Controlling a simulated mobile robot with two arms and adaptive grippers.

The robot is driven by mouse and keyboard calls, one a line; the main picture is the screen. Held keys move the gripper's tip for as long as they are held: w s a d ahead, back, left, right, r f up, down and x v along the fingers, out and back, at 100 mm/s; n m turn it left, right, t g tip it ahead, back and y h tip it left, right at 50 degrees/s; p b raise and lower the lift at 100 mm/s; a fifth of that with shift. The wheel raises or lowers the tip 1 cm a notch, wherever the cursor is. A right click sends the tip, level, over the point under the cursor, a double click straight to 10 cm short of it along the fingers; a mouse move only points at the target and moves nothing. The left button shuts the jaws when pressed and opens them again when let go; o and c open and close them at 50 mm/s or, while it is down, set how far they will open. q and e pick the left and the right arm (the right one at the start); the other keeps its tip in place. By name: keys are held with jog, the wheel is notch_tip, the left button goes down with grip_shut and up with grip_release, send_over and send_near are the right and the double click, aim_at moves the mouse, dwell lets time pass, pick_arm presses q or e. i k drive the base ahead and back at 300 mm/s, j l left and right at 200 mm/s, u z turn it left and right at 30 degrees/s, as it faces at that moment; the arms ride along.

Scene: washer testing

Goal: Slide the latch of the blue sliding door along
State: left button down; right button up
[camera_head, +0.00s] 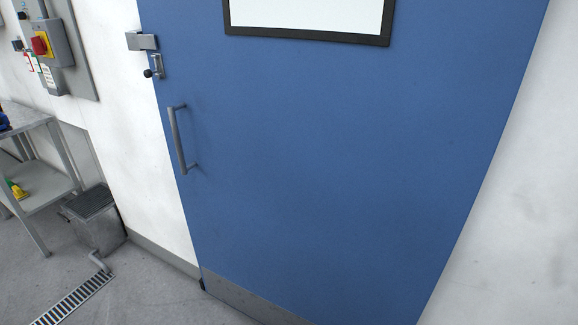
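The blue sliding door (330,150) fills the middle of the head view, with a framed white panel near its top. A small metal latch with a dark knob (154,71) sits at the door's upper left edge. A metal block (142,41) is just above the latch, at the border of door and wall. A grey bar handle (179,140) is fixed upright below the latch. The door stands against the white wall at its left edge. Neither of my grippers is in view.
At the left are a metal shelf table (42,190), a grey box-shaped bin (93,217) and a floor drain grate (74,300). A switch box with a red knob (41,44) is on the wall. The floor before the door is clear.

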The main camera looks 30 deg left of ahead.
aim_at(147, 73)
jog(key=u, duration=1.75)
